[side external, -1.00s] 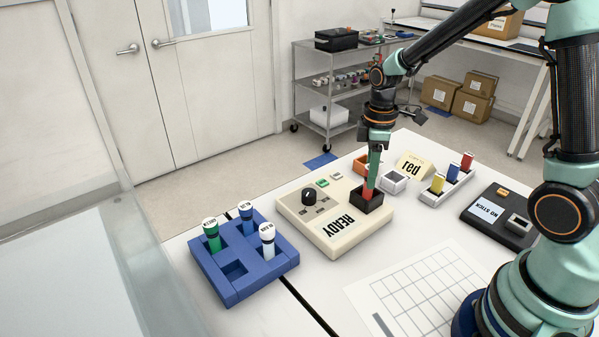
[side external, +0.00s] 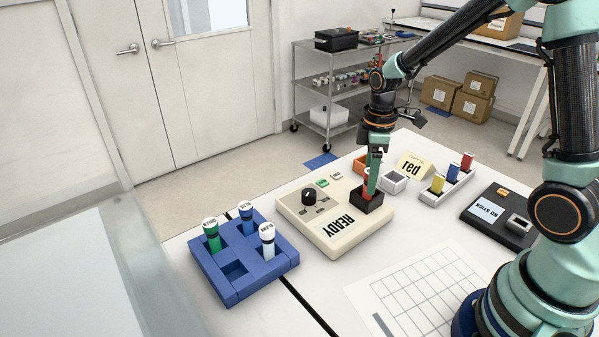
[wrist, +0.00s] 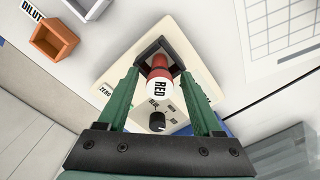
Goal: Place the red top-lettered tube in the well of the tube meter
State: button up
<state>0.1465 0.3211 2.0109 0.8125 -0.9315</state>
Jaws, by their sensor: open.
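The red tube (wrist: 160,85), its white cap lettered RED, stands in the black well (side external: 373,205) of the cream tube meter (side external: 318,238). Its red body also shows in the side view (side external: 366,188). The meter's display reads READY. My gripper (wrist: 160,73) is open, with a green finger on each side of the tube and gaps between them in the wrist view. In the side view my gripper (side external: 372,172) is low over the well, and its fingers partly hide the tube. The tube's lower end is hidden inside the well.
A blue rack (side external: 232,293) at the left holds green, blue and white-capped tubes and has an empty slot. Right of the meter are orange and white cups (side external: 393,181), a "red" card (side external: 413,167), a rack of coloured sticks (side external: 446,192) and a black NO STICK device (side external: 492,222).

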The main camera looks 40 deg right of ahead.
notch_tip(320, 180, up, 11)
jog(key=s+a+r+m+t, duration=0.4)
jog(key=s+a+m+t, duration=0.1)
jog(key=s+m, duration=0.4)
jog(key=shift+a+r+t, duration=0.15)
jog(key=shift+a+t, duration=0.1)
jog(key=shift+t, duration=0.05)
